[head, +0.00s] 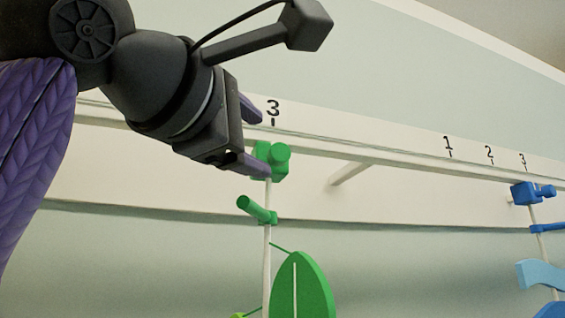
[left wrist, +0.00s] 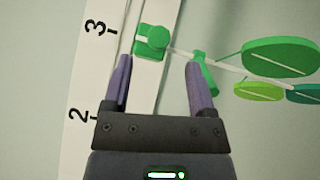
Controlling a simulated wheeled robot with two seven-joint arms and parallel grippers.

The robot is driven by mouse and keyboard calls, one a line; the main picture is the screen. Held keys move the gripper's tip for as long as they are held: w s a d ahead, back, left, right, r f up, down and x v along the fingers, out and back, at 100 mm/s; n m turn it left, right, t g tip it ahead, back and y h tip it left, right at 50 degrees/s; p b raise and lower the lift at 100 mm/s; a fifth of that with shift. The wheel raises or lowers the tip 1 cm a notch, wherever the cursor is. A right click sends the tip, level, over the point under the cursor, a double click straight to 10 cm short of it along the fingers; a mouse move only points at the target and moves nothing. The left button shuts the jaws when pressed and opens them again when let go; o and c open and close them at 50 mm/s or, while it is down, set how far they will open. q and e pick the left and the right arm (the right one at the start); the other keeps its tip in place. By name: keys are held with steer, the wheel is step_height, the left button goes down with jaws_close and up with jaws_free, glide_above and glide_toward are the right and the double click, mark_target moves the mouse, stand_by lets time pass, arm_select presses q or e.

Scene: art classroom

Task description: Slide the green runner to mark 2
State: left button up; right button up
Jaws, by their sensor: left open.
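The green runner (head: 272,160) sits on the white rail (head: 350,150) just below the mark 3 (head: 273,111). It also shows in the left wrist view (left wrist: 150,42), level with or very near the 3. The mark 2 (left wrist: 78,115) shows there lower down, beside my gripper's body. My left gripper (head: 260,142) has purple fingers and is open. In the left wrist view its fingertips (left wrist: 158,64) are spread, with the runner just ahead of and between them; I cannot tell whether they touch it. In the head view my gripper hides the rail left of the runner.
A pale rod with a green peg (head: 258,208) and a green leaf (head: 300,288) hangs from the runner. A blue runner (head: 524,193) with blue pieces hangs farther right, near another 3. A bracket (head: 350,172) supports the rail. The rail between the runners looks clear.

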mark_target(277, 154)
arm_select(q)
steer(key=p+x, duration=0.1)
steer(key=x, duration=0.2)
steer(key=p+x, duration=0.2)
steer(key=x, duration=0.1)
steer(key=shift+d+r, duration=0.15)
steer(key=shift+r, duration=0.1)
steer(key=shift+w+f, duration=0.1)
steer(key=shift+w, duration=0.1)
steer(key=shift+s, duration=0.15)
steer(key=shift+c, duration=0.9)
jaws_close()
steer(key=shift+f, duration=0.15)
